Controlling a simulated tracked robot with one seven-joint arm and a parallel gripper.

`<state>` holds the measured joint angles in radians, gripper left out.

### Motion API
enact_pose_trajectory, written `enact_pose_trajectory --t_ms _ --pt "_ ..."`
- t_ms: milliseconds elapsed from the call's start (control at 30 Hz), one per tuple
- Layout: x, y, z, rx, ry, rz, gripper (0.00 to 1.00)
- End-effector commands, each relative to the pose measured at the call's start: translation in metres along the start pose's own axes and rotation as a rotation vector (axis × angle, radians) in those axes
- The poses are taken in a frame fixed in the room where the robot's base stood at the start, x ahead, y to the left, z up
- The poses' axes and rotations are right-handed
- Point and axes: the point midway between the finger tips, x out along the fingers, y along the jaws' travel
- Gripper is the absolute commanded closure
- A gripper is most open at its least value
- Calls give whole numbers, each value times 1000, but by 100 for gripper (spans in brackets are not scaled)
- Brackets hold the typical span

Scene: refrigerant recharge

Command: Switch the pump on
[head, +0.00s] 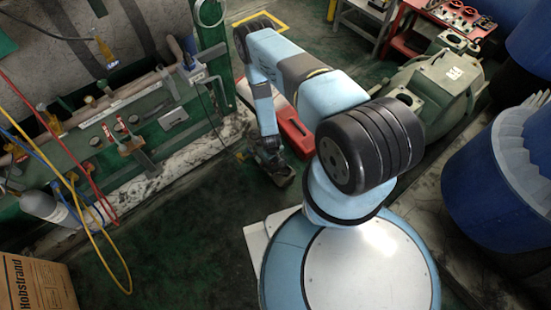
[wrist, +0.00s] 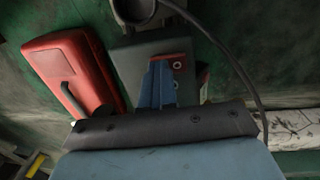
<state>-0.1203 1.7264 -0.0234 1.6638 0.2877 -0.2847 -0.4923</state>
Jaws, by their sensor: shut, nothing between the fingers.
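My gripper (head: 268,150) reaches down at the middle of the head view, beside a red case. In the wrist view its blue fingers (wrist: 161,82) are shut and empty, with their tips over a dark grey-green box (wrist: 128,66), which looks like part of the pump. A dark rounded body (wrist: 135,10) shows at the top edge. In the head view the arm largely hides the pump.
The red case (wrist: 72,72) lies close left of the box in the wrist view, and also shows in the head view (head: 296,132). A dark cable (wrist: 240,75) curves down on the right. A green bench (head: 130,130) with hoses is at left. Blue drums (head: 490,190) stand right.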

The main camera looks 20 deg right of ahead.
Motion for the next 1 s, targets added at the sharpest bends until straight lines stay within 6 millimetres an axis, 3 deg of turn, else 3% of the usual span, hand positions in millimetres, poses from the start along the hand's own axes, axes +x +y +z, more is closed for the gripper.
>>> enact_pose_trajectory --t_ms 167,633,767,1000 --pt "-1 -15 4 -7 -7 -10 100" --pt "-7 -15 1 -6 -4 -7 100" --pt "-20 -15 1 -5 -5 -7 100" --pt "-60 -17 0 -6 -5 -8 100"
